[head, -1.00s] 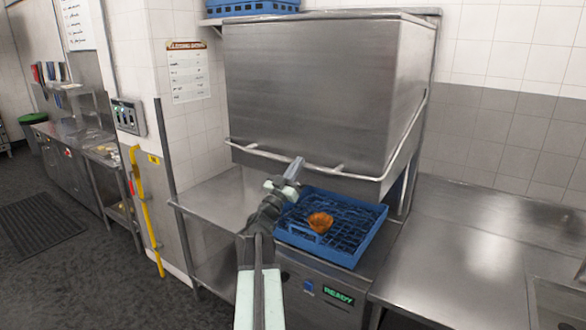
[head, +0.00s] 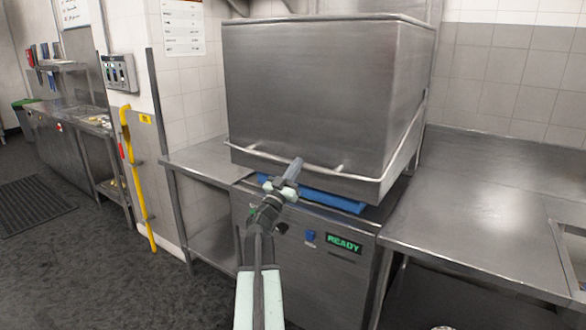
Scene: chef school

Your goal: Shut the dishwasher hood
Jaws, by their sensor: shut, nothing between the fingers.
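The dishwasher hood (head: 310,95) is a big steel box in the head view. It sits low over the machine, with a thin gap along its lower front edge. Its bar handle (head: 335,171) runs across the front and round the right side. The blue rack (head: 325,197) shows only as a strip under the hood; what lies in it is hidden. The dishwasher base (head: 300,260) has a lit READY display. My gripper (head: 296,165) is shut and empty, its tip at the handle bar in the picture; I cannot tell whether it touches.
A steel counter (head: 480,225) with a sink at its edge lies to the right. A narrow steel counter (head: 205,162) lies to the left. A yellow pole (head: 133,175) leans by the wall post. The dark floor (head: 90,260) at left is open.

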